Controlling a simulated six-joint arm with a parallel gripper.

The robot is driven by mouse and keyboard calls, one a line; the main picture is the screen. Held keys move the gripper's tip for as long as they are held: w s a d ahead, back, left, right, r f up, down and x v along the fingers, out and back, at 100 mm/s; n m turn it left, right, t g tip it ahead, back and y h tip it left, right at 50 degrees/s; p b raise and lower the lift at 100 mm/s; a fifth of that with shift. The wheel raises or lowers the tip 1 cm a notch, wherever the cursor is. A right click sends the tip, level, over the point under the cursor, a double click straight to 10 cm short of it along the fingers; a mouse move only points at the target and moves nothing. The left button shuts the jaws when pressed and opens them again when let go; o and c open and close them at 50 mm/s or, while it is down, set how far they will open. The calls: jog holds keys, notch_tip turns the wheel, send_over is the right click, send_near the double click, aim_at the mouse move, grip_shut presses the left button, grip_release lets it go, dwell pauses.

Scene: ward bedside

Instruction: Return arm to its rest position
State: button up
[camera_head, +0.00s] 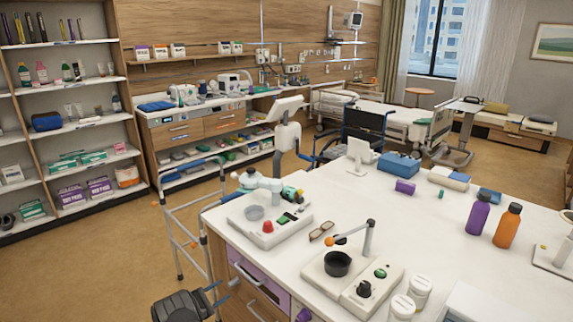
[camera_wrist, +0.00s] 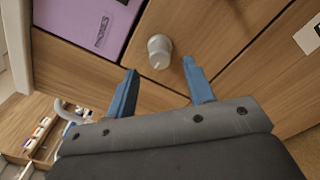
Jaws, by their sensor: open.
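My gripper (camera_head: 222,292) is at the bottom left of the head view, beside the left side of the white-topped bedside counter (camera_head: 450,235). Its two blue fingers are apart and nothing is held between them. In the wrist view my gripper (camera_wrist: 160,68) points at the wooden cabinet front (camera_wrist: 215,30). A round grey knob (camera_wrist: 159,50) on that front shows in the gap, just beyond the fingertips. I cannot tell how far the fingertips are from it.
A lilac drawer front (camera_wrist: 85,22) with a label is near the left finger. A walking frame (camera_head: 168,232) stands close behind my gripper. The counter bears devices, a purple bottle (camera_head: 478,214) and an orange bottle (camera_head: 507,226). Open floor (camera_head: 90,270) lies to the left.

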aim_at(229, 286)
jog(key=shift+x, duration=2.7)
jog(key=v, duration=1.8)
jog(key=x, duration=1.7)
jog(key=shift+w+d, duration=0.25)
jog(key=shift+d, duration=0.05)
jog(key=shift+w+m, duration=0.15)
jog(key=shift+m, duration=0.15)
jog(key=m, duration=0.7)
jog(key=shift+m, duration=0.4)
jog(key=m, duration=0.4)
jog(key=shift+r+m, duration=0.1)
jog(key=shift+m, duration=2.1)
